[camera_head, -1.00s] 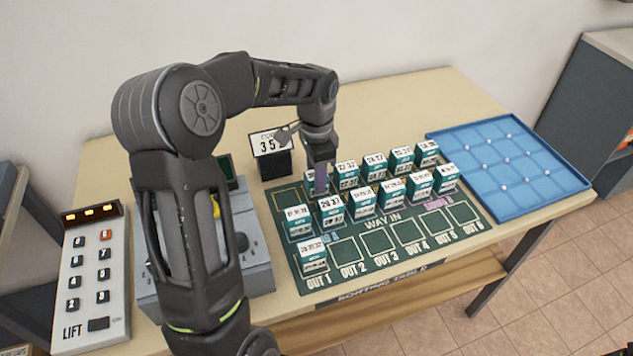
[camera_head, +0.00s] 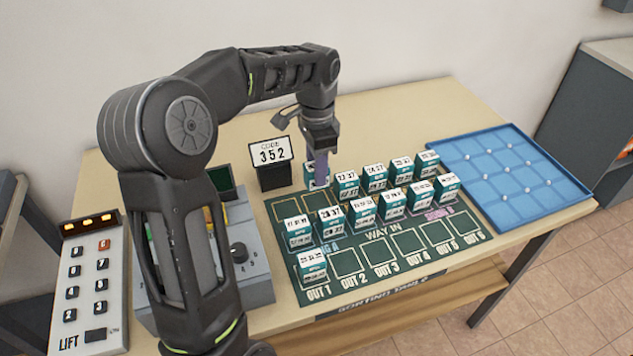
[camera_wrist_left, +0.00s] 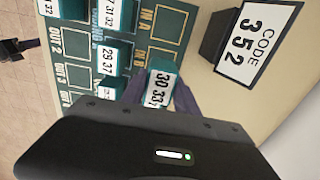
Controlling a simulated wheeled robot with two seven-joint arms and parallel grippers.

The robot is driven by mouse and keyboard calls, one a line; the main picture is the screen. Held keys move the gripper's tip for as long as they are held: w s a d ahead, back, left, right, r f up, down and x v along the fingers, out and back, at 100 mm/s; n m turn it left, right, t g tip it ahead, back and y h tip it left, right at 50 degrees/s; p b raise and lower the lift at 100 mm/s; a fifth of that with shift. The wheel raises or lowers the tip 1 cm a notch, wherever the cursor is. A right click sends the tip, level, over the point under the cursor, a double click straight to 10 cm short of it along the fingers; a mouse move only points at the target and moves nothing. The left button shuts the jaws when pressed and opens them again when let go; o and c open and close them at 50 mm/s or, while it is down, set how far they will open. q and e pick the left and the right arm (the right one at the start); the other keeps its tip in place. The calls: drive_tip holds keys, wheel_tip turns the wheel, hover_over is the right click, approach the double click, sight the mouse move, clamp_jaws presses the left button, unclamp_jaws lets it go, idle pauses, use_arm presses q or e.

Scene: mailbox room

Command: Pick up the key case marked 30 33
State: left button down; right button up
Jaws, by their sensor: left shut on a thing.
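The key case marked 30 33 (camera_wrist_left: 159,87) is a teal box with a white label in the left wrist view. My left gripper (camera_head: 319,178) is shut on it, one finger on each side. In the head view the case (camera_head: 312,172) is partly hidden by the gripper and shows raised above the back row of the green sorting mat (camera_head: 410,238). My right gripper is not seen for certain; a dark gripper-like shape (camera_wrist_left: 14,50) shows at the left edge of the left wrist view.
A code sign reading 352 (camera_head: 270,152) stands just left of the held case. A blue tray (camera_head: 511,207) lies at the right. A lift panel (camera_head: 92,285) is at the left.

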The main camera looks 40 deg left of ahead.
use_arm(q)
drive_tip(key=shift+r, duration=2.05)
